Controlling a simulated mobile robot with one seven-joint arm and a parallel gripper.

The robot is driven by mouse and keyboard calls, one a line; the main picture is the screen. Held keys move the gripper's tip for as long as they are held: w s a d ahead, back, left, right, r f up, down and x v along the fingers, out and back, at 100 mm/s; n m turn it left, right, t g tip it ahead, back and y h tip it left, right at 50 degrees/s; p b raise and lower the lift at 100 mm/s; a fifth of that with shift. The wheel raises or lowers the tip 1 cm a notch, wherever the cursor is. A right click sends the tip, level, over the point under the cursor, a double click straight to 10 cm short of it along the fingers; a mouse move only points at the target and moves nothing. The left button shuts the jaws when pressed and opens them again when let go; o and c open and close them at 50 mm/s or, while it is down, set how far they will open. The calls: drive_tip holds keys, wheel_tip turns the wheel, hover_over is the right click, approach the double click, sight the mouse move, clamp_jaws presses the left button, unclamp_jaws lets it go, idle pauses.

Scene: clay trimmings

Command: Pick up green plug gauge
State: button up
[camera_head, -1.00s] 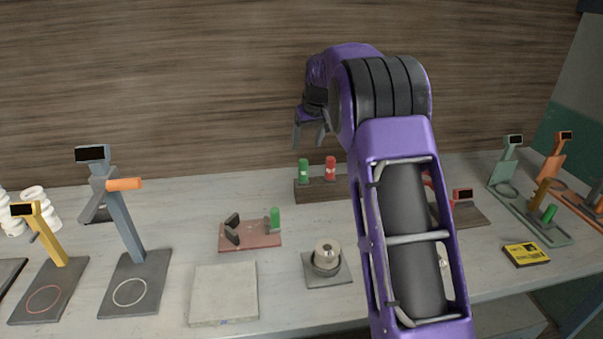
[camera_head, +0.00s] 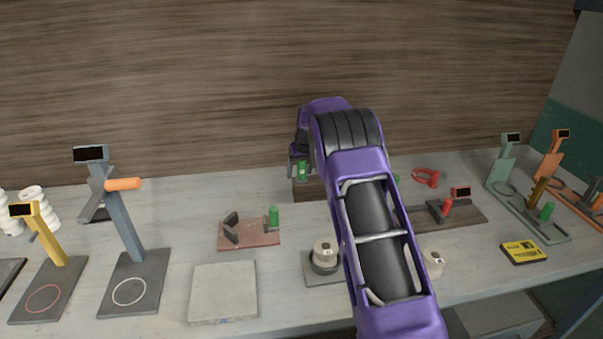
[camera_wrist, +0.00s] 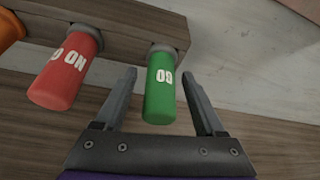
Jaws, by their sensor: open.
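The green plug gauge (camera_wrist: 160,88), marked GO, stands in a wooden block (camera_wrist: 115,22) in the wrist view, its grey collar at the block. My gripper (camera_wrist: 164,80) is open, with one finger on each side of the green gauge and gaps showing beside it. In the head view the green gauge (camera_head: 302,171) shows at the back of the table, partly hidden by my gripper (camera_head: 300,172). The red gauge (camera_wrist: 68,73), marked NO GO, is beside it in the wrist view; in the head view my arm hides it.
An orange piece (camera_wrist: 10,30) is left of the red gauge. A reddish stand with a green peg (camera_head: 273,217) is nearer the front. A red ring (camera_head: 426,177) lies right of my arm. The wooden wall (camera_head: 200,80) is close behind the block.

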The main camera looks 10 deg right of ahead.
drive_tip(key=shift+f, duration=0.1)
drive_tip(key=shift+c, duration=0.4)
clamp_jaws()
